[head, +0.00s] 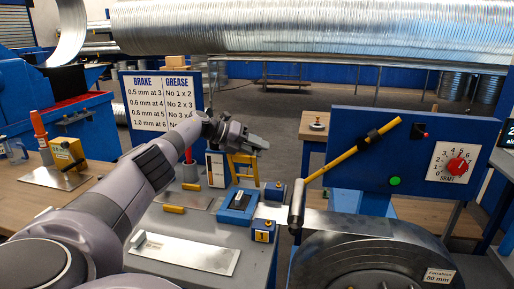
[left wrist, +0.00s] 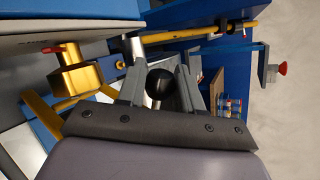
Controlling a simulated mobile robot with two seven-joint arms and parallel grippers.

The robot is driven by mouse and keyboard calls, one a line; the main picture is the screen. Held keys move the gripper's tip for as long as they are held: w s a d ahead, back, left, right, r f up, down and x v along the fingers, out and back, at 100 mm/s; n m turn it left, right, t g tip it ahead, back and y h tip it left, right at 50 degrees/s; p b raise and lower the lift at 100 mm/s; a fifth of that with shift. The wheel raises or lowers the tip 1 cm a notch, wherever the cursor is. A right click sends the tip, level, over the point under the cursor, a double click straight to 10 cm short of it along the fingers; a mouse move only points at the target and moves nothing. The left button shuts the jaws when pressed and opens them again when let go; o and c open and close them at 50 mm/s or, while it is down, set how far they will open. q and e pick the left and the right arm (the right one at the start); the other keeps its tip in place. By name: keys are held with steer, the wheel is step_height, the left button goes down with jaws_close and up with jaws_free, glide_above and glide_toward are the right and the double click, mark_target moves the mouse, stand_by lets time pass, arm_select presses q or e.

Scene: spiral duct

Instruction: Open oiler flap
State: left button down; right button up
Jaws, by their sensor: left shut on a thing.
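My left gripper (head: 258,142) reaches in from the left over the grey bench, above a yellow frame-like stand (head: 242,166). In the left wrist view, my left gripper (left wrist: 160,88) is shut on a black round knob (left wrist: 160,84) that shows between its fingers. The knob is hidden in the head view. A yellow body with a red lever (left wrist: 84,76) is left of the fingers in the wrist view. I cannot make out the flap's plate or how far it is open. My right gripper is in neither view.
A blue machine panel (head: 350,140) with a yellow lever (head: 352,152) and a red dial stands to the right, beside a round metal housing (head: 375,255). A brake and grease chart (head: 161,100) stands behind my arm. A metal plate (head: 184,254) lies on the bench front.

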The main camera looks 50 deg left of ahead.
arm_select(q)
steer(key=c, duration=0.8)
jaws_free()
steer(key=shift+s+a, duration=0.1)
steer(key=shift+b+v, duration=0.4)
steer(key=shift+v, duration=3.1)
